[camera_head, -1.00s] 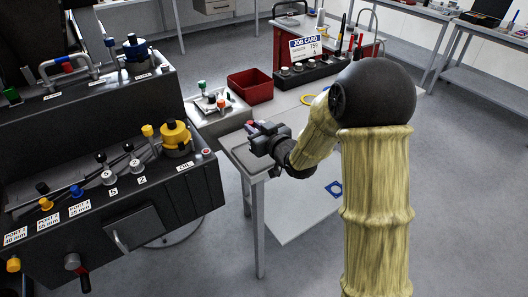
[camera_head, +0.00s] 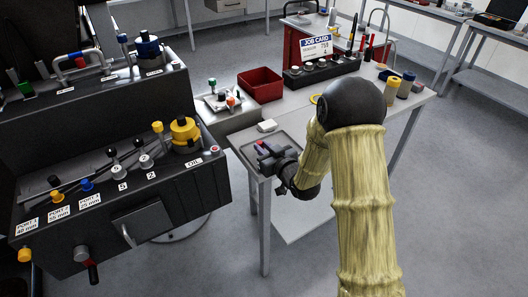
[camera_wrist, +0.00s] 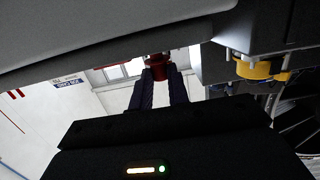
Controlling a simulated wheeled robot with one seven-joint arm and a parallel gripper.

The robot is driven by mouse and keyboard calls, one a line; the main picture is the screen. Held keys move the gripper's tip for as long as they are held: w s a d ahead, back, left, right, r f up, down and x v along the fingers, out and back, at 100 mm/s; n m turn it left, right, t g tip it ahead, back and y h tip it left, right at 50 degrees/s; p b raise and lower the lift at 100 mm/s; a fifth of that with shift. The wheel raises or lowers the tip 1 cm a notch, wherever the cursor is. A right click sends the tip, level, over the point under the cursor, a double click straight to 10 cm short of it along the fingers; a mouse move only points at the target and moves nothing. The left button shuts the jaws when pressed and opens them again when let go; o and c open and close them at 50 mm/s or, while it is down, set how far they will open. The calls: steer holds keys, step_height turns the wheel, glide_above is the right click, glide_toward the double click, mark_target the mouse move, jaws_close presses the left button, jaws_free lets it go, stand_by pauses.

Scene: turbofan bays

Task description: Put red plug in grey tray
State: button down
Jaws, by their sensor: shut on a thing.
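My gripper (camera_head: 264,150) is shut on the red plug (camera_wrist: 157,62), which shows as a dark red piece between the fingertips in the wrist view. In the head view only a small reddish bit of it shows at the jaws, and my gripper hides the rest. The shallow grey tray (camera_head: 240,139) lies at the near left corner of the table. My gripper is over the tray's right part. I cannot tell whether the plug touches the tray floor.
A white block (camera_head: 267,125) lies just behind the tray. A red bin (camera_head: 260,87) and a pale holder with small knobs (camera_head: 221,102) stand farther back. A black panel (camera_head: 120,190) with levers and yellow plugs is at left. A job card (camera_head: 316,46) stands behind.

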steer(key=shift+f, duration=0.8)
steer(key=shift+f, duration=0.15)
steer(key=c, duration=1.3)
jaws_free()
steer(key=shift+c, duration=0.2)
